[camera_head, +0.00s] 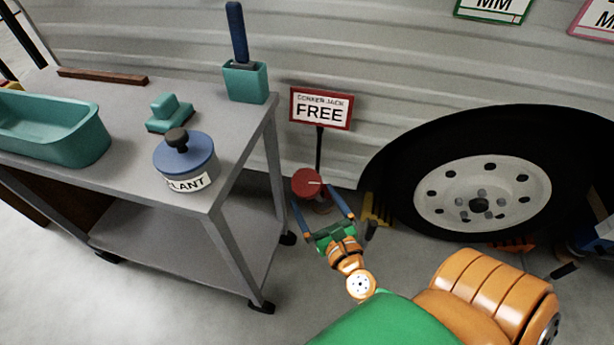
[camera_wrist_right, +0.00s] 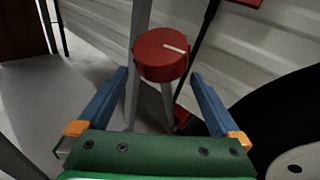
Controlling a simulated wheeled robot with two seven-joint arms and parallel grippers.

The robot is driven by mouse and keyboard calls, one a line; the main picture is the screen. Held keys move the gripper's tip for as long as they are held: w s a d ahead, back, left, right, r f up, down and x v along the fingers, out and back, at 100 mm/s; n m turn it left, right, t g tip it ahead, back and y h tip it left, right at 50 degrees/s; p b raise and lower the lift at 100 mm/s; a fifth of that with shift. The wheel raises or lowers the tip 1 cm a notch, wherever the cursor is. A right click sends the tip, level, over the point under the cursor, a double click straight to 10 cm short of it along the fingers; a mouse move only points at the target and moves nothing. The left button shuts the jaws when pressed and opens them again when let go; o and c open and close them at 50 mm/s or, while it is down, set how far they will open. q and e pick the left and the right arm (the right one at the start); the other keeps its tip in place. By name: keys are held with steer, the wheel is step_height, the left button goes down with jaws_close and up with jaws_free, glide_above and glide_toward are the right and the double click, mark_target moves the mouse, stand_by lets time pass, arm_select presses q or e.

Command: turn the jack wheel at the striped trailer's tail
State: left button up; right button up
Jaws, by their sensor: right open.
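The jack wheel is a red round knob (camera_head: 307,182) with a white mark on top, beside the ribbed trailer wall and under the sign. My right gripper (camera_head: 322,200) is open, with its two blue fingers pointing toward the knob. In the right wrist view the red knob (camera_wrist_right: 161,55) stands on a grey post, just ahead of and between the open fingertips (camera_wrist_right: 160,73). I cannot tell if either finger touches it. My left gripper is not in view.
A sign reading FREE (camera_head: 321,108) stands on a black post right behind the knob. A grey cart (camera_head: 226,183) with a blue pot (camera_head: 186,154), a teal tub (camera_head: 53,148) and other items is on the left. A large black tyre (camera_head: 398,165) is on the right.

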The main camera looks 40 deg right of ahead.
mark_target(310, 172)
steer(key=shift+w+r+n+t, duration=0.5)
steer(key=shift+r+n, duration=0.3)
steer(key=shift+n, duration=0.1)
steer(key=x, duration=0.6)
steer(key=shift+w+r, duration=0.15)
steer(key=shift+w, duration=0.15)
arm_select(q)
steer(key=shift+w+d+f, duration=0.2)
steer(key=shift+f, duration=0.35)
arm_select(e)
steer(key=c, duration=1.1)
steer(key=shift+m, duration=0.3)
